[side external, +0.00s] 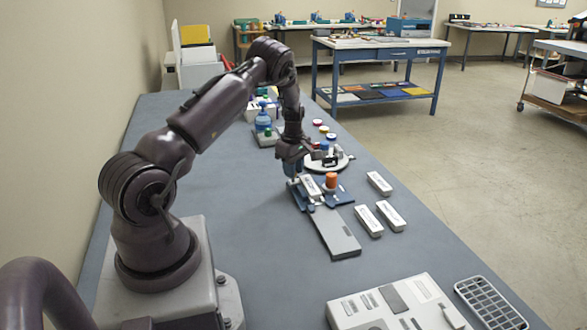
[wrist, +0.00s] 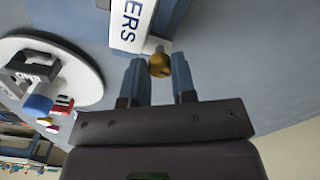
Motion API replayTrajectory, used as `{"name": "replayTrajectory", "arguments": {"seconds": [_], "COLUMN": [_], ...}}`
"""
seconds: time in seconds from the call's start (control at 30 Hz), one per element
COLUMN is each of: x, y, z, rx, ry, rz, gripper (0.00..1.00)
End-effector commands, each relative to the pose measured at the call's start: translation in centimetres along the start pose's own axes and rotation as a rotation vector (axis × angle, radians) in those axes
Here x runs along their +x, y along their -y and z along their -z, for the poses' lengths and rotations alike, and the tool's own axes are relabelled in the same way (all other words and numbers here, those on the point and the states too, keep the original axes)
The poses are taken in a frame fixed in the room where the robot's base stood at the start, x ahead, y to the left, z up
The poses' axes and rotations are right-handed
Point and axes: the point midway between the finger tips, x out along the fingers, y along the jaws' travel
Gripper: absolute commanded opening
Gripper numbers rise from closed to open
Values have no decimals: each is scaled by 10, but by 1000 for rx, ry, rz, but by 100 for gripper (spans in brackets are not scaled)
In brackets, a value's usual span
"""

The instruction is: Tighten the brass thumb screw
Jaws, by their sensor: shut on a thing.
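The brass thumb screw (wrist: 159,65) shows in the wrist view between the two blue fingertips of my gripper (wrist: 160,72). My gripper is shut on it. The screw is at the end of a white labelled block (wrist: 128,38) with the letters "ERS" showing. In the side view the block (side external: 311,185) sits at a blue fixture (side external: 337,195), and my gripper (side external: 296,176) is low over the fixture's far left part. The screw is too small or hidden to make out in the side view.
An orange knob (side external: 331,180) stands on the fixture, close to the gripper. A grey plate (side external: 336,234) extends toward the front. Several white labelled blocks (side external: 369,221) lie to the right. A round white stand (side external: 344,163) is just behind. The bench's left side is clear.

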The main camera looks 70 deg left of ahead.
Motion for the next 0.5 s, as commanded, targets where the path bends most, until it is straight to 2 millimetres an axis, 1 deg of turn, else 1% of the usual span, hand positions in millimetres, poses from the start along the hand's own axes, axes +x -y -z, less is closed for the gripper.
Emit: {"name": "replayTrajectory", "arguments": {"seconds": [0.5], "x": [-1], "y": [0], "z": [0], "rx": [490], "ry": [1], "rz": [-2], "gripper": [1]}}
